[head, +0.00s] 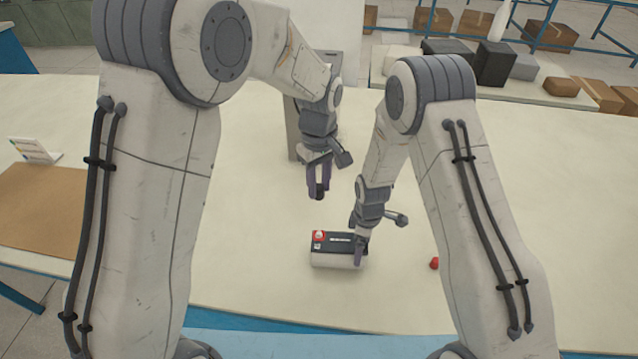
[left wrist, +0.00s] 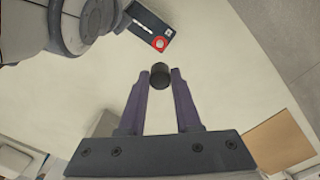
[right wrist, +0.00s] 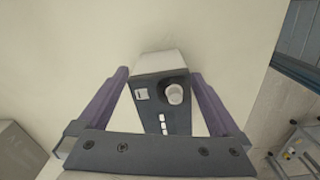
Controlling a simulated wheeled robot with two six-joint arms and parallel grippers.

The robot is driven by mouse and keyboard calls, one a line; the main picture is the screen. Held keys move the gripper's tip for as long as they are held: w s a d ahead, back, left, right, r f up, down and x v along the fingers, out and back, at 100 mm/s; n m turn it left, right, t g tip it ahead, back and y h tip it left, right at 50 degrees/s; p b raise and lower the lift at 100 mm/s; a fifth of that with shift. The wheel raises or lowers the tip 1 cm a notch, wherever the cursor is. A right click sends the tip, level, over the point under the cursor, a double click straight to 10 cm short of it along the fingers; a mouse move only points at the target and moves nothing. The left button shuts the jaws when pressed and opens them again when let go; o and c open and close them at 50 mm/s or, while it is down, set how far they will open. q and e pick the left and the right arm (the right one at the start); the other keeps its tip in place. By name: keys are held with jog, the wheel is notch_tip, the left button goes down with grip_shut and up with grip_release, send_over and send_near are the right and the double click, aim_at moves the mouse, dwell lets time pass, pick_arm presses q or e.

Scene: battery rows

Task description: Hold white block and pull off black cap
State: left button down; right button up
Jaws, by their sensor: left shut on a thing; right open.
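The block (head: 337,258) has a white body and a black top and lies on the table. A red ring around a pale post (left wrist: 159,43) marks one end of its top. In the right wrist view a bare pale post (right wrist: 174,94) stands on its dark top. My left gripper (head: 319,190) is shut on the small black cap (left wrist: 160,75), held above the table and apart from the block. My right gripper (head: 360,250) is open at the block's right end, with its fingers on either side of the block (right wrist: 158,66).
A small red cap (head: 434,263) lies on the table right of the block. A brown mat (head: 40,212) and a small white stand (head: 35,151) are at the left. The table around the block is mostly clear. Boxes stand on a bench beyond.

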notch_tip(320, 180, up, 12)
jog(key=shift+f, duration=0.25)
jog(key=shift+r, duration=0.1)
dwell(0.4)
